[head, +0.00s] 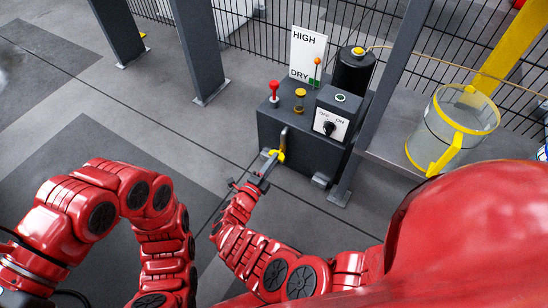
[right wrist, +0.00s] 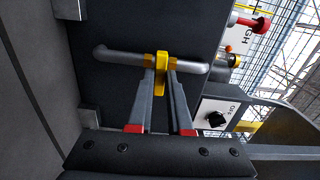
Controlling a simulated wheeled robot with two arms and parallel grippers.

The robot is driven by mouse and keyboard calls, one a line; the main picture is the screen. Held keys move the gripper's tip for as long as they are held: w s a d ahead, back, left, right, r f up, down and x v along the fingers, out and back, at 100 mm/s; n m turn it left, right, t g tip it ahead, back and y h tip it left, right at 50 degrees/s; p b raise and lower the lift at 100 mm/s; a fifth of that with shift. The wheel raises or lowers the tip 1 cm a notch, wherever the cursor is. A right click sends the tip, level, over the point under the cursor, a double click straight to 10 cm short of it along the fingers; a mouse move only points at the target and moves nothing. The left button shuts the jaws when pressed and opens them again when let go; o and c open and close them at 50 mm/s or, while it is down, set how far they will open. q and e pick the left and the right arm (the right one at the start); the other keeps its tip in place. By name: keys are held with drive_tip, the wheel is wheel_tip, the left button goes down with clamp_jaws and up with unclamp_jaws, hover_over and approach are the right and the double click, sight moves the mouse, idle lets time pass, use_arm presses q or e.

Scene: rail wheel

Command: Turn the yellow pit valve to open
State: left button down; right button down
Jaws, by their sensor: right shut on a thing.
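The yellow valve (head: 279,155) sits on a grey pipe on the front of the dark box unit. In the right wrist view the yellow valve handle (right wrist: 161,66) stands across the horizontal pipe (right wrist: 118,56). My right gripper (head: 267,165) reaches the valve from the front. In the right wrist view, my right gripper's fingers (right wrist: 161,88) lie on both sides of the yellow handle, shut on it. The fingers hide part of the handle and pipe. My left arm is folded at the left in the head view, and its gripper is out of view.
The dark box (head: 262,119) carries a red knob (head: 274,88), a HIGH/DRY sign (head: 307,56) and an OFF/ON switch (head: 329,128). A grey post (head: 378,99) stands beside it. A clear yellow-rimmed bucket (head: 440,138) is at right. Floor at left is open.

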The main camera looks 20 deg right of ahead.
drive_tip(key=n+b, duration=0.2)
drive_tip(key=n, duration=0.2)
drive_tip(key=shift+b, duration=0.35)
drive_tip(key=n+b, duration=0.2)
drive_tip(key=n, duration=0.1)
drive_tip(key=n+b, duration=0.1)
drive_tip(key=b, duration=0.1)
drive_tip(key=shift+w+a+r, duration=0.1)
drive_tip(key=shift+a, duration=0.15)
idle(0.3)
drive_tip(key=shift+n, duration=0.3)
